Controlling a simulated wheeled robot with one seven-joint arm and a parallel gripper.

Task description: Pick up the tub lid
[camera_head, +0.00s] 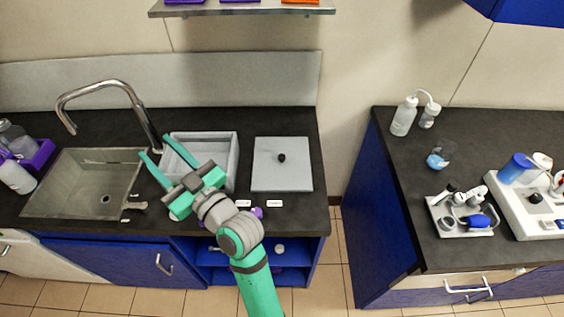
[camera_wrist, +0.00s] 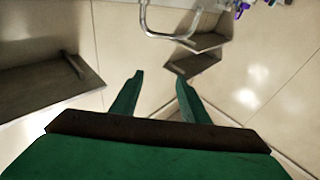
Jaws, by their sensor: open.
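The tub lid (camera_head: 267,176) is a flat, light grey square with a small black knob (camera_head: 282,157) at its middle. It lies flat on the dark counter, right of the open grey tub (camera_head: 232,163). My gripper (camera_head: 158,149) is open and empty, with green fingers apart. It is over the left part of the tub and the sink's right edge, to the left of the lid. In the wrist view the open fingers (camera_wrist: 158,87) have nothing between them, and the lid cannot be made out there.
A sink (camera_head: 75,190) with a tall curved faucet (camera_head: 105,86) is at the left. A shelf (camera_head: 240,9) hangs above the counter. A gap separates this counter from the right-hand one, which holds bottles (camera_head: 403,117) and instruments.

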